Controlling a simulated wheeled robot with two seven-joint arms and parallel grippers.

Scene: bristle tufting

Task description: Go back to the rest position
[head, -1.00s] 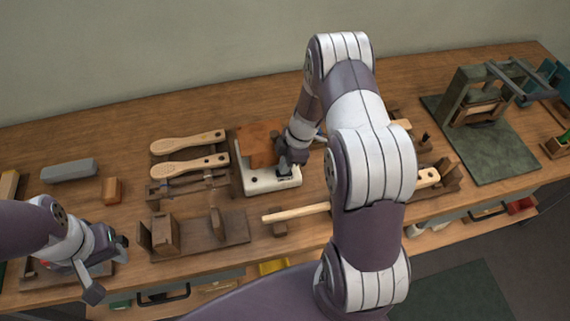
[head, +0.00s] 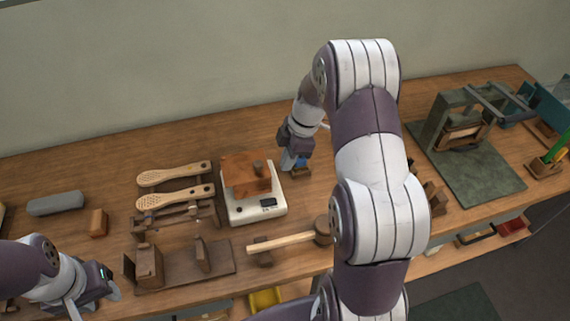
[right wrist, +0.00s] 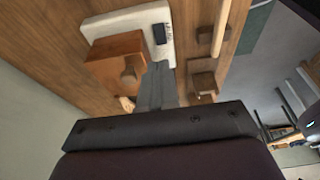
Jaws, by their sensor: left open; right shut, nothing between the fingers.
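My right gripper (head: 290,160) is shut and empty, to the right of the white scale (head: 254,207) and close above the bench; its narrow shut fingers (right wrist: 158,85) also show in the right wrist view. A brown wooden block (head: 243,172) with a knob sits on the scale. My left gripper (head: 106,290) is open at the lower left, near the bench's front edge, with no object seen in it. My right arm hides part of the bench to the right of the mallet.
Two perforated brush bodies (head: 176,198) rest on a rack left of the scale. A wooden mallet (head: 285,242) and a brown fixture (head: 185,264) lie in front. A grey block (head: 56,203) is at left. A green press (head: 465,130) stands on a mat at right.

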